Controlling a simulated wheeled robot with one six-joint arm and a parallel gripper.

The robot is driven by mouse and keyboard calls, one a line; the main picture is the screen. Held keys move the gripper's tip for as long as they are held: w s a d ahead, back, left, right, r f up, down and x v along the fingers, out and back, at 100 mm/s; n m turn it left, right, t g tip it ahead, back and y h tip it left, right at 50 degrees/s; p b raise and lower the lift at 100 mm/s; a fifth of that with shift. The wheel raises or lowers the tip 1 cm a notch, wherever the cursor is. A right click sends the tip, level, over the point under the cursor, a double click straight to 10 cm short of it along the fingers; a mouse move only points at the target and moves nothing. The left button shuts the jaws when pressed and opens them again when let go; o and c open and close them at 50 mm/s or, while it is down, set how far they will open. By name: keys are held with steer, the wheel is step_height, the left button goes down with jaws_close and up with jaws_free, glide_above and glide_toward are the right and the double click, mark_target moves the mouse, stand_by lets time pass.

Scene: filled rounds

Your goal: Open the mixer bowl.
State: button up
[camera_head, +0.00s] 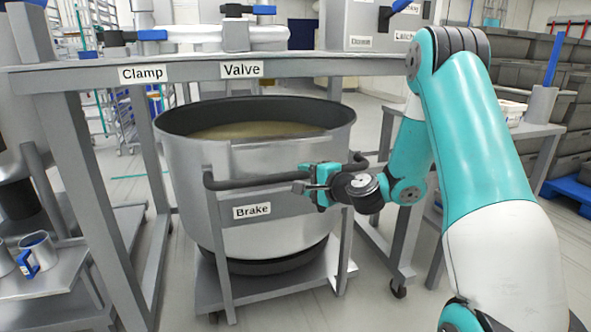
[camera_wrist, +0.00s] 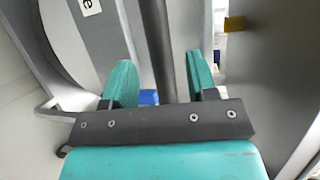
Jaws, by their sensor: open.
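The mixer bowl (camera_head: 270,155) is a large round steel vessel with a dark rim. It stands under a grey frame and holds a brownish-yellow filling (camera_head: 250,130). A dark handle bar (camera_head: 245,182) runs across its front, above a plate labelled "Brake" (camera_head: 252,211). My gripper (camera_head: 308,180) is at the right part of this bar. In the wrist view, the dark bar (camera_wrist: 155,35) passes between the two open teal fingers of my gripper (camera_wrist: 160,75), with gaps on both sides. The bowl's steel wall (camera_wrist: 95,40) shows on the left there.
The grey frame (camera_head: 290,66) with "Clamp" (camera_head: 142,74) and "Valve" (camera_head: 242,69) labels stands over the bowl. The bowl rests on a wheeled base (camera_head: 265,290). A low table (camera_head: 60,272) with metal cups is at left. Grey crates (camera_head: 560,140) stand at right.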

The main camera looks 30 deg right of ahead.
mark_target(299, 177)
steer(key=shift+x, duration=2.25)
steer(key=shift+c, duration=0.5)
jaws_close()
steer(key=shift+a+p, duration=0.1)
steer(key=shift+p, duration=0.2)
